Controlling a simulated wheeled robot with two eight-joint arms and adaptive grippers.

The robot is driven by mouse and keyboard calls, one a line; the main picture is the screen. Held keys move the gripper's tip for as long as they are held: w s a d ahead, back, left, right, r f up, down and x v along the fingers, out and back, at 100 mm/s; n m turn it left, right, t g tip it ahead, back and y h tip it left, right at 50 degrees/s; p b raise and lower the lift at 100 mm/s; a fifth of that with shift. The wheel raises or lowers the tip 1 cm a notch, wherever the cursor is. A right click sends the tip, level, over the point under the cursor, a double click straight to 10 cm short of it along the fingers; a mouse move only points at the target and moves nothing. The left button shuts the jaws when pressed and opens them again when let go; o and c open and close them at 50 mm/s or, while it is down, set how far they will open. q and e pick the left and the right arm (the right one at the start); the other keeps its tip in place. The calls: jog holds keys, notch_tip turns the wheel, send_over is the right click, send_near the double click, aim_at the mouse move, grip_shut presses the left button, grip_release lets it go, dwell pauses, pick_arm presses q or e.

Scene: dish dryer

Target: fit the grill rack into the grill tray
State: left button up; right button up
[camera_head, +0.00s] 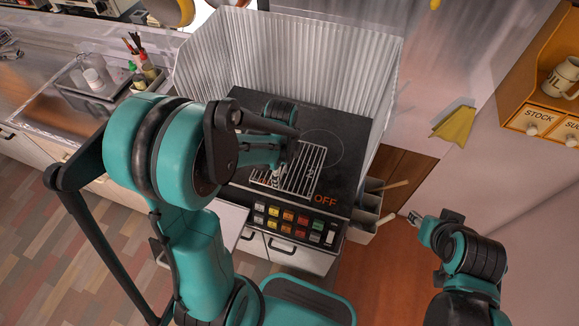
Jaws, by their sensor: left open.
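The grill rack (312,170), a silver wire grid, lies on the black stove top, partly covered by my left arm. My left gripper (277,177) is open at the rack's left part; its fingers are small and partly hidden, and I cannot tell whether they touch the wires. I cannot make out the grill tray for certain; a pale open panel or drawer shows left of the control panel, partly behind my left arm. My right gripper (424,226) is at the lower right, away from the rack, and its finger opening is unclear.
A corrugated metal splash guard (290,55) stands behind and beside the stove (340,125). Coloured buttons (288,216) line the stove's front. A narrow holder (366,210) stands at its right. A dish rack (88,85) with cups sits on the left counter.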

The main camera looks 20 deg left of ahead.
pick_arm(q)
jog(key=shift+f, duration=0.55)
jog(key=shift+r, duration=0.1)
jog(key=c, duration=1.4)
jog(key=shift+r, duration=0.1)
